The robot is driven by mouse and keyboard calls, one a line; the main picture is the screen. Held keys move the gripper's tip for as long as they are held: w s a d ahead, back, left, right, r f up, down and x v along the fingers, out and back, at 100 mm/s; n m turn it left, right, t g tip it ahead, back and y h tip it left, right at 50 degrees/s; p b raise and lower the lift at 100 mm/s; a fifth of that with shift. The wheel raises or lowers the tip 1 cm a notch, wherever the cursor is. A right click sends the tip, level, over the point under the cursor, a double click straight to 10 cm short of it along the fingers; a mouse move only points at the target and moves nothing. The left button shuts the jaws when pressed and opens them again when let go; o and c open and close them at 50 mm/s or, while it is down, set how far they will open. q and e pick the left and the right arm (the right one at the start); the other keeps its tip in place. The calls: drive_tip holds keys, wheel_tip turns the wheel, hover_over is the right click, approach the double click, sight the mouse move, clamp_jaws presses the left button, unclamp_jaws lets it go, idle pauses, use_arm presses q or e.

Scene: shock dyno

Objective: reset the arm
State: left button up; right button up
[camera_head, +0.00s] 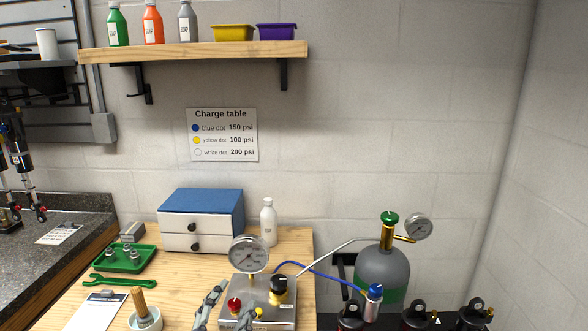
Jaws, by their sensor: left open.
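My left gripper (228,306) shows at the bottom edge, in front of the charging station on the wooden bench. The fingers overlap the front left of the metal charging block (272,297), which carries a round gauge (249,254), a red knob, a yellow part and a black knob (278,284). I cannot tell whether the fingers touch the block. The rest of my left arm is below the picture. My right gripper is not in view.
A blue hose (325,276) runs to a silver-and-blue fitting (374,293) beside a grey gas cylinder (383,270). A blue-topped drawer box (202,219), white bottle (268,222), green tray (124,257), green wrench (120,281) and cup with pestle (145,318) occupy the bench. A shelf (195,53) hangs above.

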use_arm(q)
drive_tip(key=s+a+f+n+g+y, duration=0.1)
drive_tip(key=s+a+f+n+g, duration=0.15)
drive_tip(key=s+f, duration=0.4)
drive_tip(key=s+a+f+n+g+y, duration=0.2)
drive_tip(key=s+a+f+g, duration=0.2)
drive_tip(key=f, duration=0.5)
drive_tip(key=s+a+f+n+g, duration=0.1)
drive_tip(key=s+f+g, duration=0.35)
drive_tip(key=s, duration=0.45)
drive_tip(key=s+a+f+n+g, duration=0.1)
drive_tip(key=s+f+n+g, duration=0.15)
drive_tip(key=s+f, duration=0.4)
drive_tip(key=s+f+m+g+b, duration=0.1)
drive_tip(key=s+f+b, duration=0.15)
drive_tip(key=f, duration=1.25)
drive_tip(key=s+f+g+b, duration=0.1)
drive_tip(key=f+b, duration=0.2)
drive_tip(key=f, duration=1.2)
drive_tip(key=s+a+f+b, duration=0.2)
drive_tip(key=s+f+b, duration=0.2)
drive_tip(key=s+f, duration=1.3)
wheel_tip(320, 180, down, 3)
drive_tip(key=shift+a+f+g, duration=0.15)
drive_tip(key=shift+a+g, duration=0.25)
drive_tip(key=shift+g, duration=0.05)
